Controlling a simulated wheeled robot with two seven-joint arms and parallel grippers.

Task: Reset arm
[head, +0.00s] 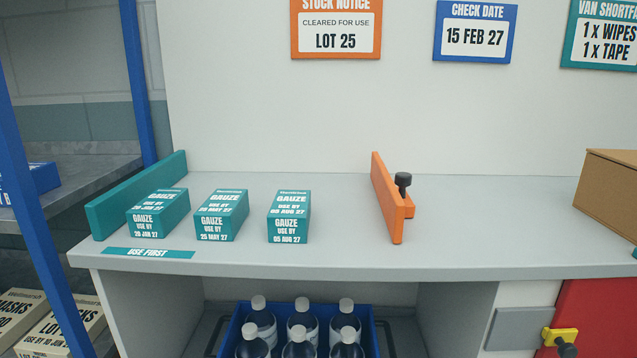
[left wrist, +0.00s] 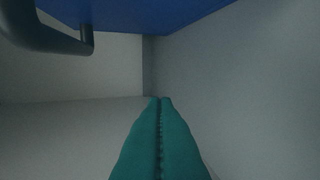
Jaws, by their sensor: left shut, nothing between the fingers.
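My left gripper (left wrist: 160,101) shows only in the left wrist view. Its two teal fingers are pressed together with nothing between them, in front of bare pale grey surfaces that meet in a corner. Neither of my arms shows in the head view. My right gripper is in no view.
Three gauze boxes (head: 219,226) stand on the grey counter (head: 340,255) between a teal divider (head: 150,190) and an orange divider (head: 386,200). A blue crate (head: 228,340) of bottles sits below. In the wrist view, a blue surface (left wrist: 190,12) and dark bar (left wrist: 45,35) are overhead.

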